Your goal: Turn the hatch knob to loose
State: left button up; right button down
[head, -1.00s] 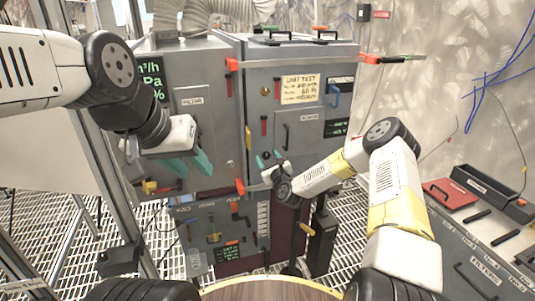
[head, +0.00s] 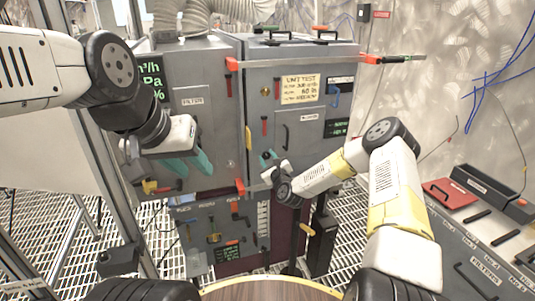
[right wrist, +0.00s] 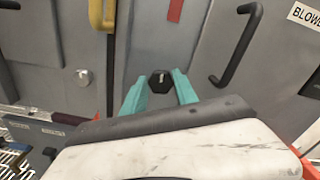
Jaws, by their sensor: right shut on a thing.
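The hatch knob (right wrist: 161,82) is a small black knob with a white mark, set on the grey cabinet front. In the right wrist view it sits between the two teal fingertips of my right gripper (right wrist: 160,90), which is shut on it. The white mark stands nearly upright in that view. In the head view my right gripper (head: 268,159) reaches the lower part of the cabinet door, and the knob is mostly hidden there. My left gripper (head: 190,165) is empty, with its teal fingers apart, in front of the left cabinet.
A yellow handle (right wrist: 103,14) and a black door handle (right wrist: 238,45) flank the knob above. A bench with a red case (head: 450,193) stands at the right. Grating floor lies around the cabinet.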

jog(key=n, duration=0.4)
jog(key=shift+a, duration=0.15)
jog(key=n, duration=0.5)
jog(key=shift+f, duration=0.15)
jog(key=n, duration=0.4)
jog(key=shift+a+f+n, duration=0.1)
jog(key=shift+f+n, duration=0.05)
jog(key=shift+n, duration=0.15)
jog(key=n, duration=0.4)
jog(key=shift+f, duration=0.1)
jog(key=n, duration=0.4)
jog(key=shift+f, duration=0.1)
jog(key=n, duration=0.4)
jog(key=shift+d+f+n, duration=0.1)
jog(key=shift+d+n, duration=0.1)
jog(key=shift+n, duration=0.1)
jog(key=n, duration=0.5)
jog(key=shift+d, duration=0.1)
jog(key=shift+d+n, duration=0.1)
jog(key=shift+n, duration=1.5)
jog(key=shift+f, duration=0.1)
